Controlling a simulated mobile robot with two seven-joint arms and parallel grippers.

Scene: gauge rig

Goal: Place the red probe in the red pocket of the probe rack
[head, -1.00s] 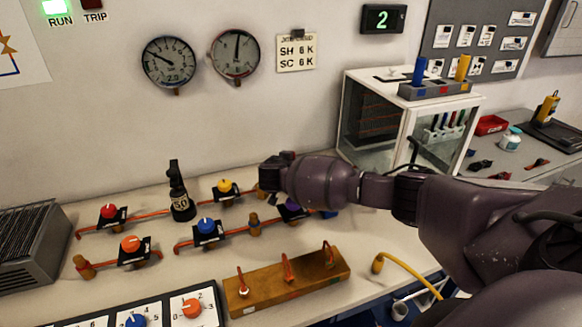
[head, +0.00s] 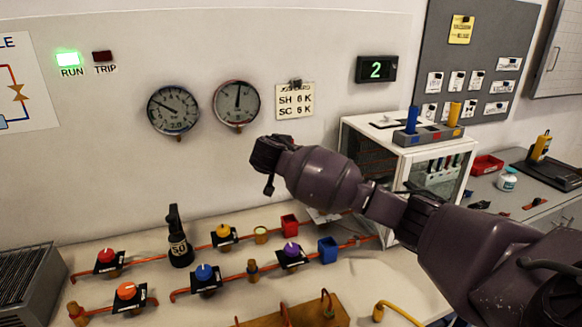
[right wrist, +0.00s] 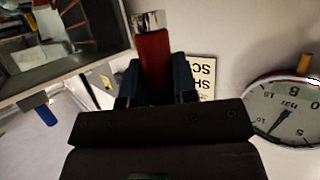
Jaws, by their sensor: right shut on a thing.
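The red probe (right wrist: 153,60) is in my right gripper (right wrist: 156,88), upright between the two fingers in the right wrist view, its silver end up. In the head view my right gripper (head: 268,160) is raised in front of the wall, below the dial gauges; the probe cannot be made out there. The grey probe rack (head: 404,139) stands on top of the white cabinet, right of the gripper and apart from it. A blue probe (head: 412,119) and a yellow probe (head: 454,111) stand in it. The space between them, above a small red mark, looks empty. My left gripper is out of view.
The white cabinet (head: 385,165) stands at the back right, partly behind my arm. Air between gripper and rack looks clear.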

